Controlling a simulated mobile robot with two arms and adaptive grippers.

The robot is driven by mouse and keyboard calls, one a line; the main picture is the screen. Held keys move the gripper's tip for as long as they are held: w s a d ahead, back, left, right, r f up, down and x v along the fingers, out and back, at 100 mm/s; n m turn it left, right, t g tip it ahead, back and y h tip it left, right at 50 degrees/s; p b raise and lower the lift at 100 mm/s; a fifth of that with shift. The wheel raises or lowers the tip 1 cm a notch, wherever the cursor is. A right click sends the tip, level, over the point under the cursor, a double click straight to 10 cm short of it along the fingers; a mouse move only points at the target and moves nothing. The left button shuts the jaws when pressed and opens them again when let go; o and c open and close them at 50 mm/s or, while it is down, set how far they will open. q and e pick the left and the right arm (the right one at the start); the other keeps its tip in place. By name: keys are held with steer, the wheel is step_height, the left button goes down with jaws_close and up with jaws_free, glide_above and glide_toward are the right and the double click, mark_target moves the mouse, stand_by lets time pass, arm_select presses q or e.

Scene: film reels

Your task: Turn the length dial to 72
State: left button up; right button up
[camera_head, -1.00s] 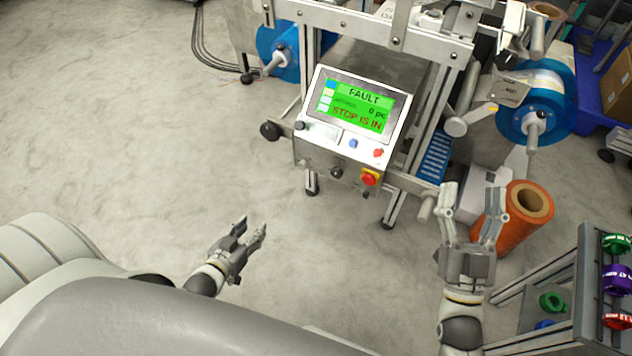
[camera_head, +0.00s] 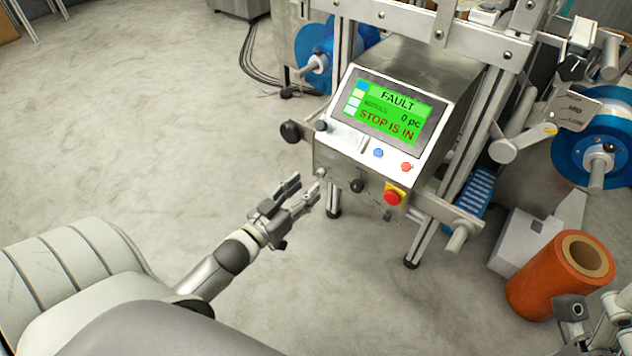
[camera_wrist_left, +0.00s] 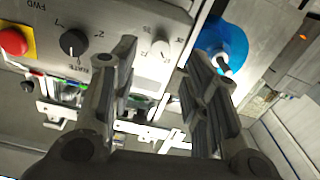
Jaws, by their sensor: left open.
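The machine's control box (camera_head: 335,160) has a pale knob (camera_head: 320,173) and a black knob (camera_head: 357,186) on its front face. In the left wrist view, which is upside down, the black knob (camera_wrist_left: 73,43) bears the label RATE. The pale knob (camera_wrist_left: 160,49) has small marks around it that I cannot read surely. My left gripper (camera_head: 306,186) is open and empty, just in front of the pale knob. In its wrist view the fingers (camera_wrist_left: 162,52) stand apart, with the pale knob between their tips. My right gripper (camera_head: 590,312) is partly cut off at the lower right.
The screen (camera_head: 390,113) reads FAULT, 0 pc and STOP IS IN. A red stop button (camera_head: 393,196) on yellow sits right of the black knob. Blue and red buttons lie below the screen. An orange roll (camera_head: 545,285) stands at the right. The floor at left is clear.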

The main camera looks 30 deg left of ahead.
mark_target(319, 175)
arm_select(q)
steer(key=shift+w+d+b, duration=0.2)
steer(key=shift+w+b, duration=0.5)
steer(key=shift+w, duration=1.85)
jaws_close()
